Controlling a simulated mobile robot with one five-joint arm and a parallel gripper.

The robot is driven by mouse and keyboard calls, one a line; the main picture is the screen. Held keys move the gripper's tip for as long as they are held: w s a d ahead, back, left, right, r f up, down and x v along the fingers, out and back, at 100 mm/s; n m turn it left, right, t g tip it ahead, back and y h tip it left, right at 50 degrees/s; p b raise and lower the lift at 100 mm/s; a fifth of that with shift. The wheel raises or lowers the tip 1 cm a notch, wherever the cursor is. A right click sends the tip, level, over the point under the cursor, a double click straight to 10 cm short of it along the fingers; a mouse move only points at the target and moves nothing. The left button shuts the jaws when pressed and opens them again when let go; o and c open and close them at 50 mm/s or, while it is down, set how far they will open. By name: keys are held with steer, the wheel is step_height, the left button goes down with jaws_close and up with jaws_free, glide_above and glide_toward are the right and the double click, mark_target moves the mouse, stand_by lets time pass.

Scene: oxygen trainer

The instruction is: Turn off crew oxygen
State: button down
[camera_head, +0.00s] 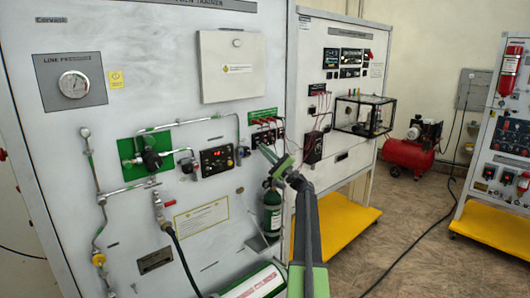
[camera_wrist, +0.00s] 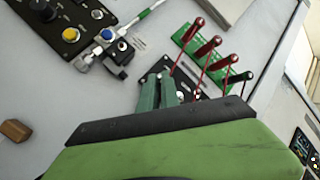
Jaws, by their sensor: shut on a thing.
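My gripper (camera_head: 268,154) reaches the right part of the white oxygen trainer panel (camera_head: 160,80). Its green fingers (camera_wrist: 168,92) are together at a small black control plate (camera_wrist: 205,90) in the wrist view. They are shut on a small control there; the fingers hide it, and its label cannot be read. A green strip (camera_wrist: 196,42) with several red-handled plugs and leads lies just above the plate; the strip also shows in the head view (camera_head: 262,114).
A green cylinder (camera_head: 272,212) stands below. A second panel (camera_head: 340,60) is close on the right.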

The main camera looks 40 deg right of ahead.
steer(key=c, duration=1.6)
jaws_free()
steer(key=b+v, duration=0.9)
steer(key=v, duration=0.8)
steer(key=shift+s+f+b, duration=0.1)
steer(key=shift+f+b, duration=0.05)
steer(key=shift+b, duration=0.25)
